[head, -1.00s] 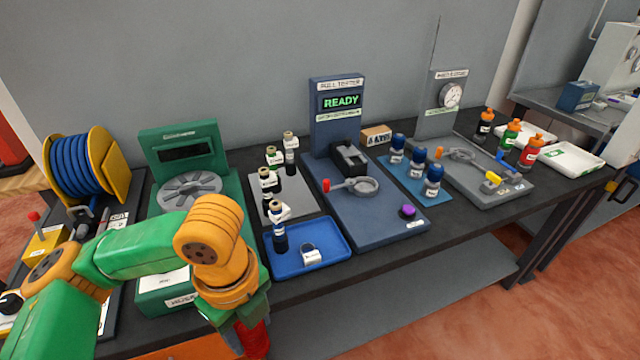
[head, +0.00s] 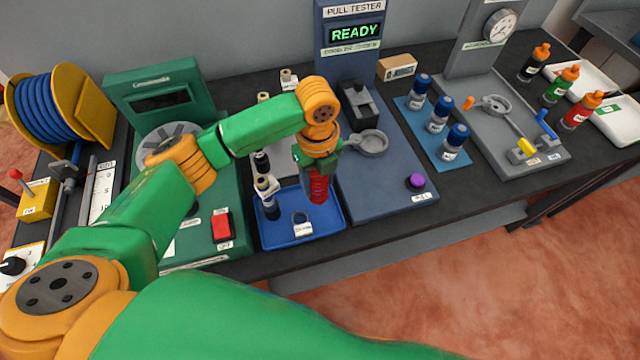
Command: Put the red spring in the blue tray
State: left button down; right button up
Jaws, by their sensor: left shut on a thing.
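My left gripper (head: 318,172) points down over the right part of the blue tray (head: 335,226). It is shut on the red spring (head: 318,188), which hangs upright below the fingers. The spring's lower end shows against the tray; I cannot tell whether it touches the tray floor. The tray lies near the front edge of the bench. In its left part stands a dark bottle (head: 268,200) with a pale cap, and a small ring-shaped item with a white label (head: 302,228) lies near its middle. My right gripper is not in view.
The blue pull tester (head: 385,205) with a purple knob (head: 416,181) stands right of the tray. A green machine with a red switch (head: 221,225) stands left. Several dark bottles stand behind the tray, partly hidden by my arm. Blue-capped bottles (head: 438,118) stand further right.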

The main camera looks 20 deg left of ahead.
aim_at(320, 188)
pick_arm(q)
jog(key=shift+w+d+f, duration=0.1)
jog(key=shift+w+f, duration=0.15)
jog(key=shift+f, duration=0.9)
jog(key=shift+w+d+f, duration=0.1)
jog(key=shift+w+f, duration=0.1)
jog(key=shift+f, duration=0.9)
jog(key=shift+c, duration=1.4)
grip_release()
notch_tip(320, 188, up, 12)
jog(key=shift+r+b, duration=0.2)
jog(key=shift+b, duration=0.2)
